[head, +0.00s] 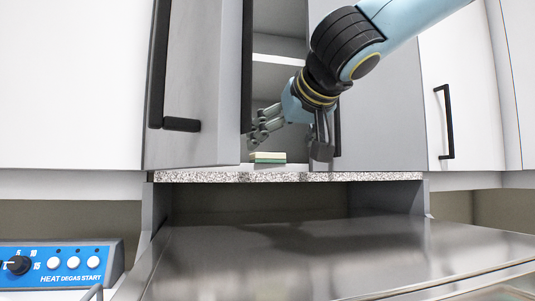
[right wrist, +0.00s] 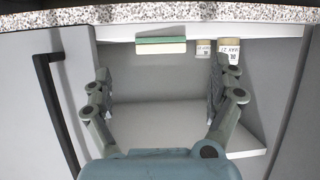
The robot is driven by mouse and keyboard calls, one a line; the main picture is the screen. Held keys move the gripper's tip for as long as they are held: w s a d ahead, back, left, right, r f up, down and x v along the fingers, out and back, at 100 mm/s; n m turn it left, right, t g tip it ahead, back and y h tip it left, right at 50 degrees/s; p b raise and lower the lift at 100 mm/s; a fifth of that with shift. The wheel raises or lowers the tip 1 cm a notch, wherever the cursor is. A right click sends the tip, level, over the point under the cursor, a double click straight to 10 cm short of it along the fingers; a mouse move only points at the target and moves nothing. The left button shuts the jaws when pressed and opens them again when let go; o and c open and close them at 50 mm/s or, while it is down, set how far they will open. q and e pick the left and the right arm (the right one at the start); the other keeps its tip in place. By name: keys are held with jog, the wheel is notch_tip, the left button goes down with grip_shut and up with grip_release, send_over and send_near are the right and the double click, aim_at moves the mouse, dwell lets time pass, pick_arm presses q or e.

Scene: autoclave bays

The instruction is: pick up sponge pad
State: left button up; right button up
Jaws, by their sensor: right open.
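The sponge pad (head: 267,157) is a small block with a green layer and a cream layer. It lies at the front of the open cabinet's bottom shelf, just above the speckled ledge. It also shows in the right wrist view (right wrist: 161,46), near the top of that picture. My right gripper (head: 262,125) is in front of the cabinet opening, above the sponge pad in the head view. Its fingers (right wrist: 160,78) are spread wide with nothing between them, and the pad appears beyond them, apart from them. My left gripper is not in view.
Two small labelled jars (right wrist: 229,46) stand beside the sponge pad in the right wrist view, near one finger. The open cabinet door (head: 195,85) stands left of the opening. The speckled ledge (head: 350,176) is clear. A metal surface (head: 300,250) and blue control panel (head: 60,265) lie below.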

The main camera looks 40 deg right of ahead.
aim_at(271, 156)
jog(key=shift+w+d+f, duration=0.1)
jog(key=shift+w+f, duration=0.25)
jog(key=p+x, duration=0.1)
jog(key=x, duration=0.3)
jog(key=shift+f+p, duration=0.2)
jog(key=shift+p, duration=0.15)
jog(key=shift+s, duration=0.1)
jog(key=shift+c, duration=0.4)
jog(key=c, duration=0.8)
